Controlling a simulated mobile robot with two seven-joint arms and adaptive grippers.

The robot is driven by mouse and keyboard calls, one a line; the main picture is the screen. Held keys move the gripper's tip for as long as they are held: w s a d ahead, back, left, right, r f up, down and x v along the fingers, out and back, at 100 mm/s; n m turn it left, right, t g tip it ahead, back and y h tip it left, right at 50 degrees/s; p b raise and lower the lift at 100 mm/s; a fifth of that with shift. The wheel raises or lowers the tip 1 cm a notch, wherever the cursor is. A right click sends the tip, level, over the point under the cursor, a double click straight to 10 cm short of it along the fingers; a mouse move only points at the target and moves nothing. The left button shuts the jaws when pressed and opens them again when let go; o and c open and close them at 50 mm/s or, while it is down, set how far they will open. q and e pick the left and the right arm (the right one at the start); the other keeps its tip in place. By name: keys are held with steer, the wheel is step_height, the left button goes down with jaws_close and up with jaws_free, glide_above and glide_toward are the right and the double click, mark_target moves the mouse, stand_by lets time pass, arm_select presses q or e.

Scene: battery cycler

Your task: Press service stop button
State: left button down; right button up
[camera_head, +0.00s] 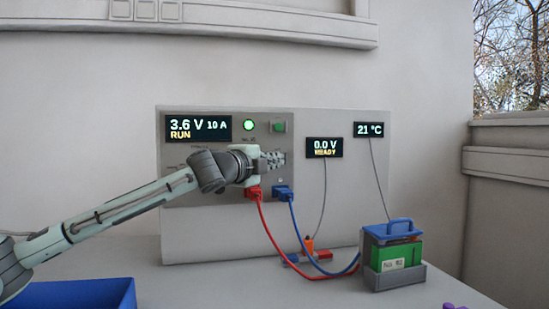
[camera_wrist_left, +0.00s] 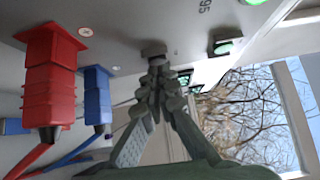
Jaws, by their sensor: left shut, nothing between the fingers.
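My left gripper (camera_head: 279,159) is shut and empty in front of the panel's right part, above the red and blue plugs. In the left wrist view its closed fingertips (camera_wrist_left: 157,64) are at a small dark round knob (camera_wrist_left: 153,48) on the panel; I cannot tell whether they touch it. No label on this knob is readable, and in the head view the gripper hides this spot. My right gripper is not in view.
The red plug (camera_head: 254,192) and blue plug (camera_head: 283,191) sit in the panel below the gripper, with cables hanging. A battery in a holder (camera_head: 396,279) stands right; a blue bin (camera_head: 75,296) is front left.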

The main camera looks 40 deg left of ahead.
arm_select(q)
steer(key=shift+w+a, duration=0.15)
